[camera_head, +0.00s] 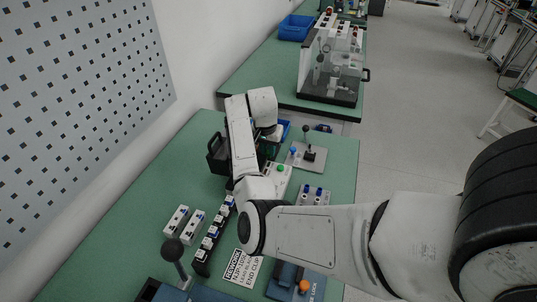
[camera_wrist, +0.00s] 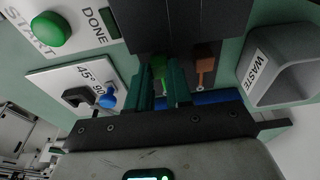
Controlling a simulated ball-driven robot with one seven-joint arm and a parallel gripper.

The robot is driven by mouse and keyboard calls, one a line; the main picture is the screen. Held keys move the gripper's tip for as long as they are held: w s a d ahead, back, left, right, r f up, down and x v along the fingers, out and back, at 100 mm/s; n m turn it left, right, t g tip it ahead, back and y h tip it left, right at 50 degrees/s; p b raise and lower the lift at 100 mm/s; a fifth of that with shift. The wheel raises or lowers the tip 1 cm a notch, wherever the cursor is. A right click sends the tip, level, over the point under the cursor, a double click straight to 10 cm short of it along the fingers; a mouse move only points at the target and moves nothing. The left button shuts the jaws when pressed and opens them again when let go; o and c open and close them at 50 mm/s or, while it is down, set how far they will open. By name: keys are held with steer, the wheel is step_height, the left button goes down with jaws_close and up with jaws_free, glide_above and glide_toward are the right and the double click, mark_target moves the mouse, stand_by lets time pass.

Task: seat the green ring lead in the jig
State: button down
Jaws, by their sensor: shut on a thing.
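In the wrist view my gripper (camera_wrist: 162,86) has two dark teal fingers shut on the green ring lead (camera_wrist: 159,66), a bright green piece showing between the tips. Its ring end is not clear. A dark block, apparently the jig (camera_wrist: 190,22), lies just beyond the fingertips. The green lead's far end is at or near this block; I cannot tell whether it touches. A brown-orange lead (camera_wrist: 204,64) with a small ring end stands at the block, right of my fingers. In the head view my arm hides most of the gripper and jig.
A grey WASTE bin (camera_wrist: 285,68) is close on the right. A START panel (camera_wrist: 62,28) with a green button and a plate with a blue knob (camera_wrist: 108,101) are on the left. In the head view, a black connector row (camera_head: 214,236) lies on the green bench (camera_head: 115,250).

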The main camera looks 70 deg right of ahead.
mark_target(268, 153)
steer(key=shift+r, duration=0.15)
steer(key=shift+r+p, duration=1.4)
steer(key=shift+p, duration=0.05)
